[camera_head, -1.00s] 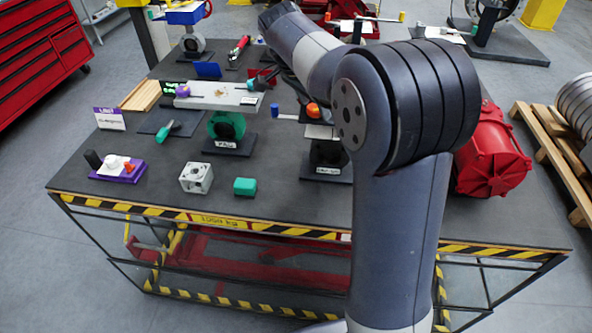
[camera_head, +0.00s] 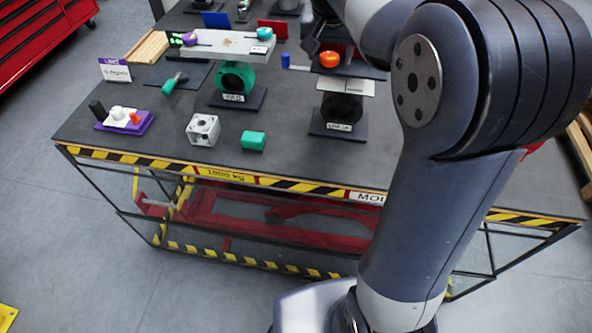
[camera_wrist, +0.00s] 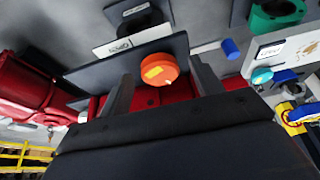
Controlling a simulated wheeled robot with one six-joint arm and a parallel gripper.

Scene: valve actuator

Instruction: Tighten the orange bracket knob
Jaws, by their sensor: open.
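The orange knob (camera_head: 330,59) sits on the dark bracket plate above the black valve (camera_head: 341,108) in the head view. A pale plate lies between bracket and valve. In the wrist view the round orange knob (camera_wrist: 160,70) shows a yellow mark on its face, in front of the dark bracket plate (camera_wrist: 95,75). My gripper (camera_wrist: 161,72) is open, one finger on each side of the knob in this view. A gap shows at both sides, and I cannot tell how deep the knob lies between the fingers. My arm partly hides the bracket area in the head view.
A green valve (camera_head: 236,80) with a grey plate on top stands left of the black one. A blue cylinder (camera_head: 285,61) stands between them. A white block (camera_head: 203,130) and a green block (camera_head: 253,141) lie near the front edge. A red motor (camera_wrist: 30,90) shows in the wrist view.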

